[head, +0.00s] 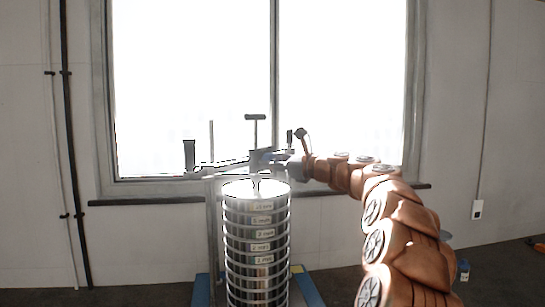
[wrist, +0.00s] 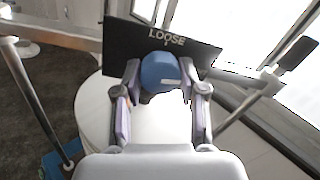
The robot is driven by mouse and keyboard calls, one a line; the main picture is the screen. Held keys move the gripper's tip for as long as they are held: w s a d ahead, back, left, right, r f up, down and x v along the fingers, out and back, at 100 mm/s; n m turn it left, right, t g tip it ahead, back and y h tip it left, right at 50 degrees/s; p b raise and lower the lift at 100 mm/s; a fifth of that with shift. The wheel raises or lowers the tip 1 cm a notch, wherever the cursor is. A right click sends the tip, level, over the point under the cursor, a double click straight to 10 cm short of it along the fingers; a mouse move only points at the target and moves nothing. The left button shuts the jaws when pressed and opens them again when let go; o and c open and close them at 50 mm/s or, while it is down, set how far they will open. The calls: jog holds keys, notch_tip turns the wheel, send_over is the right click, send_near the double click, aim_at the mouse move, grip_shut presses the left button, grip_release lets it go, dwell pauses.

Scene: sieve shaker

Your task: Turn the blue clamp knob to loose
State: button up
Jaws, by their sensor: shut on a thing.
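The blue clamp knob (wrist: 161,72) sits in front of a dark plate (wrist: 125,45) marked LOOSE in the wrist view. My gripper (wrist: 160,88) is shut on the knob, with a finger on its left and right sides. In the head view my gripper (head: 297,168) reaches in from the right to the clamp above the sieve stack, and the knob is small and hard to make out there. The knob's pointer, if it has one, cannot be told.
A tall stack of metal sieves (head: 257,240) with labels stands below the clamp on a blue base (head: 203,290). A metal crossbar (head: 225,167) with upright rods and black handles runs above it. A bright window (head: 190,80) is behind.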

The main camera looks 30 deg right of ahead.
jog(key=shift+n, duration=0.8)
jog(key=shift+f+n+b, duration=0.15)
jog(key=shift+n+b, duration=0.2)
jog(key=shift+n, duration=0.85)
jog(key=n+b, duration=0.2)
jog(key=n, duration=0.2)
jog(key=shift+n+b, duration=0.3)
jog(key=shift+b, duration=0.1)
jog(key=n+b, duration=0.1)
jog(key=n, duration=0.3)
jog(key=shift+b, duration=0.35)
jog(key=shift+r+n+y+b, duration=0.15)
jog(key=shift+n, duration=0.85)
jog(key=shift+r+n+y+b, duration=0.1)
jog(key=shift+n+y+b, duration=0.05)
jog(key=shift+n, duration=0.85)
jog(key=o, duration=1.1)
jog(key=shift+o, duration=0.2)
